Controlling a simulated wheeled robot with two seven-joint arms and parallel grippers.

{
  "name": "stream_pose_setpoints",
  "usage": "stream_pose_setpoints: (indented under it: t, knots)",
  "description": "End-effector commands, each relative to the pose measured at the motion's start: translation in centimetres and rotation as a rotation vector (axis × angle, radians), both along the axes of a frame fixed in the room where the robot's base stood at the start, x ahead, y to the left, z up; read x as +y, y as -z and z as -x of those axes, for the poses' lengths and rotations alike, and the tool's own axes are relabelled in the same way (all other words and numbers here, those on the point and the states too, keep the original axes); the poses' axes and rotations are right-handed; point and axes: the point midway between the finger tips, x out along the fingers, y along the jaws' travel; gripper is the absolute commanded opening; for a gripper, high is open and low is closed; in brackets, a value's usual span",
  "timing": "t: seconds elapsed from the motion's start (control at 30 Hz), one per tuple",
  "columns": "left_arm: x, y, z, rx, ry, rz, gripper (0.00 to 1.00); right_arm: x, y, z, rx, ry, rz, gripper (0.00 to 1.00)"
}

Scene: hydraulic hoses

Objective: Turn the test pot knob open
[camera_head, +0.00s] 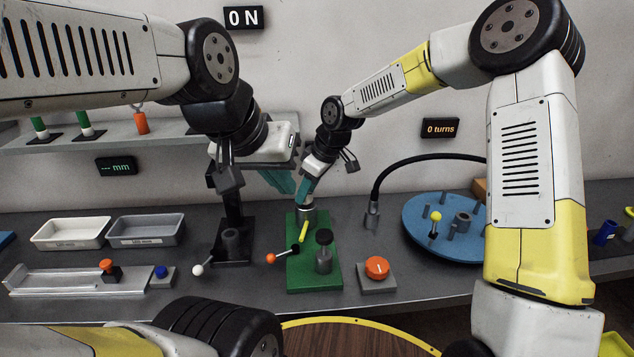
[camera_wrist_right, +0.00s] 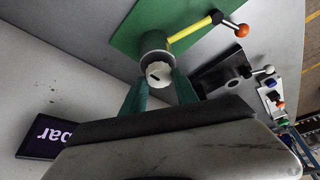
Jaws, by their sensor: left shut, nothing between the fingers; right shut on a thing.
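The test pot (camera_wrist_right: 154,42) is a grey cylinder on the green base plate (camera_head: 319,277). Its pale, scalloped knob (camera_wrist_right: 159,74), with a dark slot mark, shows in the right wrist view. My right gripper (camera_wrist_right: 160,82) is shut on the knob, a teal finger on either side. In the head view my right gripper (camera_head: 306,197) points down over the back of the green plate, and its fingers hide most of the knob. My left gripper (camera_head: 281,186) is shut and empty, in the air left of the right gripper. The display (camera_head: 440,128) reads "0 turns".
A yellow lever with an orange ball (camera_head: 271,258) and a black-topped post (camera_head: 324,251) stand on the green plate. An orange button box (camera_head: 376,273) is in front. A black stand (camera_head: 232,240) is left, a blue round table (camera_head: 418,226) right.

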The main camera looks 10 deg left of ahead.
Motion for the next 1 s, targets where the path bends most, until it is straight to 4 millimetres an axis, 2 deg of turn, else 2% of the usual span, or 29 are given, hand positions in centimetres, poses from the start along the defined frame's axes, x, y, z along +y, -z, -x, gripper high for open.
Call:
stream_pose_setpoints:
  t: [0.17,0.2,0.3,0.67,0.77,1.0]
  knots:
    - [0.0,0.0,0.0,0.000,0.000,0.000,0.00,-0.1,0.1,0.0,0.001,-0.001,0.003,0.00]
    - [0.0,0.0,0.0,0.000,0.000,0.000,0.00,-0.1,0.1,0.0,0.001,-0.001,0.003,0.38]
    - [0.0,0.0,0.0,0.000,0.000,0.000,0.00,-0.1,0.1,0.0,0.001,-0.001,0.003,0.57]
    - [0.0,0.0,0.0,0.000,0.000,0.000,0.00,-0.1,-0.3,0.0,-0.002,0.001,0.001,0.57]
    - [0.0,0.0,0.0,0.000,0.000,0.000,0.00,-0.6,-1.3,0.1,-0.004,0.001,0.001,0.57]
    - [0.0,0.0,0.0,0.000,0.000,0.000,0.00,-2.1,-5.1,0.5,-0.002,0.002,0.001,0.57]
